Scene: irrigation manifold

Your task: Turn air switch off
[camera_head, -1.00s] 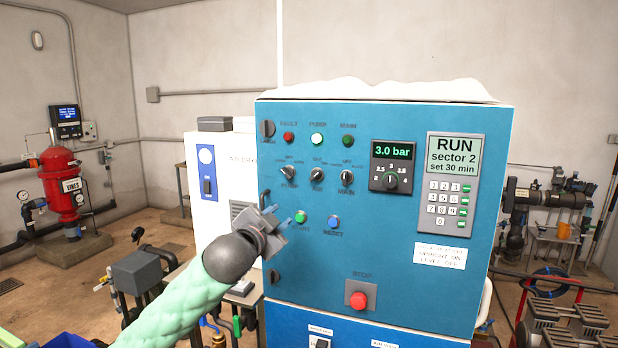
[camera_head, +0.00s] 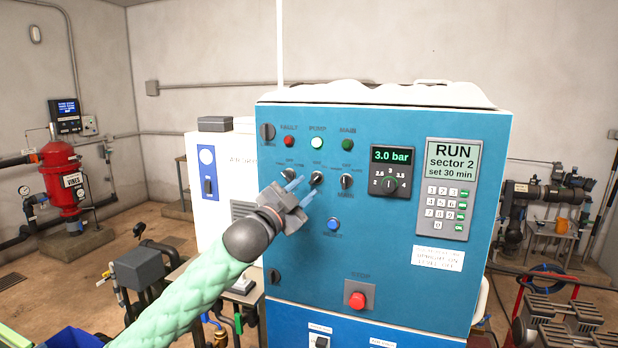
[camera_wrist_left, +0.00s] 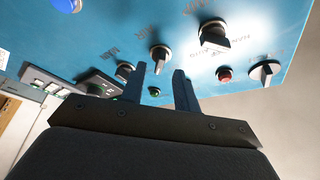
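The air switch (camera_head: 316,178) is the middle of three dark rotary knobs on the blue control panel (camera_head: 400,260). Its pointer looks slanted, but it is too small to read against the labels. It also shows in the left wrist view (camera_wrist_left: 159,57), just beyond the gap between the fingertips. My left gripper (camera_head: 302,191) is open and empty, in front of the panel just below and left of the air switch; contact cannot be made out. In the left wrist view its two fingers (camera_wrist_left: 160,72) stand apart. My right gripper is not in view.
Close neighbours are the pump knob (camera_head: 286,175) on the left and the main knob (camera_head: 346,181) on the right. A blue reset button (camera_head: 333,225) sits below and a red stop button (camera_head: 357,300) lower down. Lamps (camera_head: 317,142) line the top. A pressure dial (camera_head: 390,184) is on the right.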

